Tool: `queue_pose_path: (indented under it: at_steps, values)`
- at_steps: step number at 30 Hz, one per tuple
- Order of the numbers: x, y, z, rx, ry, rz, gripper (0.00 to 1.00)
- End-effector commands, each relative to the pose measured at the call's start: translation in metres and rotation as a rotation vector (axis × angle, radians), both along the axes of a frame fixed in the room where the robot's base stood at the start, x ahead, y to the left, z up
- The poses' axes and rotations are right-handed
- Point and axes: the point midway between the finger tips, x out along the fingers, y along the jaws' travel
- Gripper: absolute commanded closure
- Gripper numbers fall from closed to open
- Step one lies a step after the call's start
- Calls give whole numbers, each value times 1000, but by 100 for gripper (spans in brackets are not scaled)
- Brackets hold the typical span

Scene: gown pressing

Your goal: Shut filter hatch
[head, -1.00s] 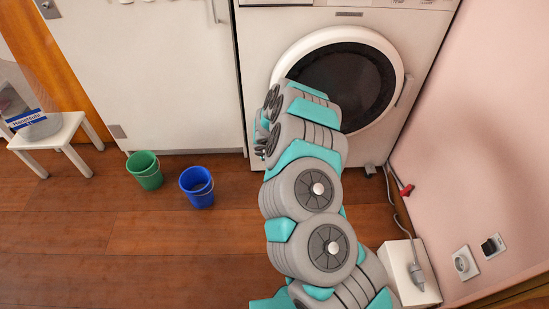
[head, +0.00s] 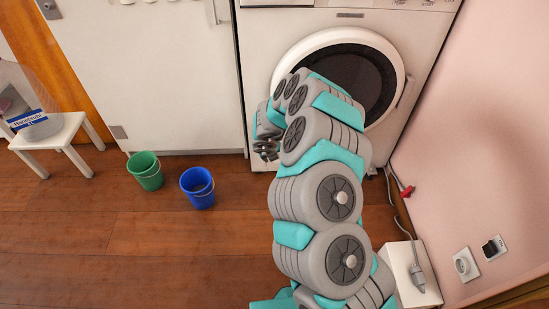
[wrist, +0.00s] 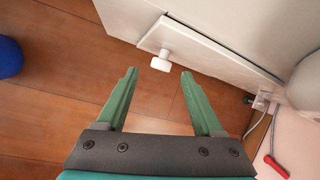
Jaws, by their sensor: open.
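The washing machine (head: 262,60) stands against the wall with its round door closed. In the wrist view, a white flap (wrist: 215,55), which looks like the filter hatch, shows low on the machine's front. Its edge stands apart from the body, and a small white knob (wrist: 160,62) sticks out near its left end. My gripper (wrist: 158,73) is open and empty, its green fingers pointing towards the knob. The knob appears between and just beyond the fingertips; I cannot tell the exact gap. In the head view my gripper (head: 266,150) is low before the machine, and my arm hides the hatch.
A blue bucket (head: 197,188) and a green bucket (head: 145,171) stand on the floor to the left. A white stool (head: 62,135) holds a clear container. At right are a pink wall, a cable with a red part (head: 406,191) and a white box (head: 402,270).

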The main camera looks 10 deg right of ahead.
Motion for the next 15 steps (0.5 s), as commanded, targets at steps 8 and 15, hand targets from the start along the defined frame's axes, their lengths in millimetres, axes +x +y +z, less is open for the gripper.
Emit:
queue_pose_path:
  at_steps: [8,15]
  values:
    - [-12,7,25,3,0,3,31]
    - [-13,6,28,0,1,2,31]
